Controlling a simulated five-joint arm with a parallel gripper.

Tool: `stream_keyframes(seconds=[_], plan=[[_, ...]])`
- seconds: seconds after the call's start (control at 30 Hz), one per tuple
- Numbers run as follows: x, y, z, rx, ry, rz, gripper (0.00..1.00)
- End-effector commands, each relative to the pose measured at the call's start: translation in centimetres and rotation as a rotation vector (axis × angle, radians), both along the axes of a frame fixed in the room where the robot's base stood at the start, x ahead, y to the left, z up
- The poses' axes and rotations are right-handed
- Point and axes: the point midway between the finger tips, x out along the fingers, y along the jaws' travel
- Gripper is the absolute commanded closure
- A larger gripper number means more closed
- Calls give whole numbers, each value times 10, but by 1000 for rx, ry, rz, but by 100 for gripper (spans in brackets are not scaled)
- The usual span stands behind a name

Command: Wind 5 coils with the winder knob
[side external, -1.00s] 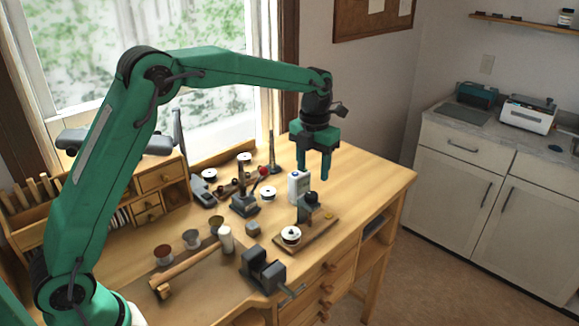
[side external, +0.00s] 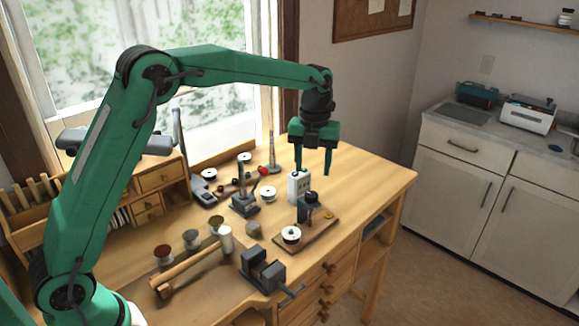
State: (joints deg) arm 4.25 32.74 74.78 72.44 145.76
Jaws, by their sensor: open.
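The winder stands on a small wooden board (side external: 318,236) toward the right of the bench. It has a dark upright body (side external: 304,211) with a black knob (side external: 311,197) on top. A white spool with a dark centre (side external: 291,234) sits at the board's front left end. My gripper (side external: 313,172) hangs above and behind the winder, pointing down. Its two fingers are apart with nothing between them, and they do not appear to touch the knob. A white box (side external: 299,186) with small marks on its face stands just behind the winder, below the left finger.
A grey vise (side external: 263,270) is at the bench's front edge, left of the winder. A dark stand (side external: 244,203) and a white-topped spool (side external: 268,194) are behind. The bench's right end (side external: 375,178) is clear.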

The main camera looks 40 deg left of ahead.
Motion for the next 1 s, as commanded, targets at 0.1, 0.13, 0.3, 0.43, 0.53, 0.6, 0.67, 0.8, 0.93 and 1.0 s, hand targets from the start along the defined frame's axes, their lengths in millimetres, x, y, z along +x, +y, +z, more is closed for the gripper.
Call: stream_keyframes(seconds=[0.1, 0.13, 0.3, 0.43, 0.53, 0.6, 0.67, 0.8, 0.93, 1.0], plan=[[0, 0, 0, 0, 0, 163, 48], [0, 0, 0, 0, 0, 205, 48], [0, 0, 0, 0, 0, 446, 48], [0, 0, 0, 0, 0, 629, 48], [0, 0, 0, 0, 0, 770, 48], [0, 0, 0, -1, 0, 869, 48], [0, 0, 0, -1, 0, 954, 48], [0, 0, 0, -1, 0, 1151, 48], [0, 0, 0, -1, 0, 1335, 48], [0, 0, 0, -1, 0, 1434, 48]])
